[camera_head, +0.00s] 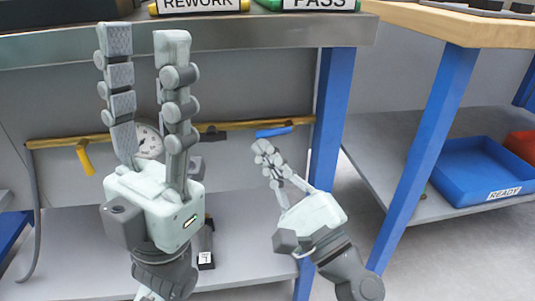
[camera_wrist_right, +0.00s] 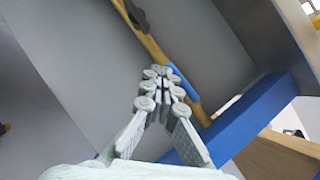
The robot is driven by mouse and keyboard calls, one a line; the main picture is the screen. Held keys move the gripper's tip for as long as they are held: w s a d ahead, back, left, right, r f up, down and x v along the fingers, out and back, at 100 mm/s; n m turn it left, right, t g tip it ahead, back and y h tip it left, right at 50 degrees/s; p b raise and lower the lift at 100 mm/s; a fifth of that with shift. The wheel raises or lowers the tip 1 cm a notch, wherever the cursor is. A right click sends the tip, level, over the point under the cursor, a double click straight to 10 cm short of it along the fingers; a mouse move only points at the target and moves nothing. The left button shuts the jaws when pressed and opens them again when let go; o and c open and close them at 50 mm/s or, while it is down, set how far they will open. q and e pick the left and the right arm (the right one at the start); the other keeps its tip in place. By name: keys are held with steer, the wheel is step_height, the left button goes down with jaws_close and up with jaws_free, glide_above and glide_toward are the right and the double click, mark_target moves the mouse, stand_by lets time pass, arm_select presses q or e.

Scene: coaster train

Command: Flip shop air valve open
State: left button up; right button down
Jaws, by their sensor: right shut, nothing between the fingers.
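A brass pipe (camera_head: 65,142) runs across the grey panel under the bench. Near its right end is a blue valve handle (camera_head: 274,131), lying nearly along the pipe. Near its left end a yellow handle (camera_head: 83,157) hangs down across the pipe. A round gauge (camera_head: 150,142) sits between, partly behind my left gripper. My right gripper (camera_head: 259,147) is shut and empty, just below the blue handle. In the right wrist view its fingertips (camera_wrist_right: 160,70) overlap the blue handle (camera_wrist_right: 178,83); contact cannot be told. My left gripper (camera_head: 144,42) is open and empty, fingers up, before the bench edge.
The metal bench edge (camera_head: 260,35) crosses above, with REWORK (camera_head: 198,5) and PASS (camera_head: 318,5) signs on top. A blue leg (camera_head: 331,115) stands right of the blue handle. A blue READY bin (camera_head: 470,165) sits on the right shelf. A hose (camera_head: 37,210) hangs at left.

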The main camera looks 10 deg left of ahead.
steer(key=v, duration=1.2)
steer(key=shift+s, duration=0.15)
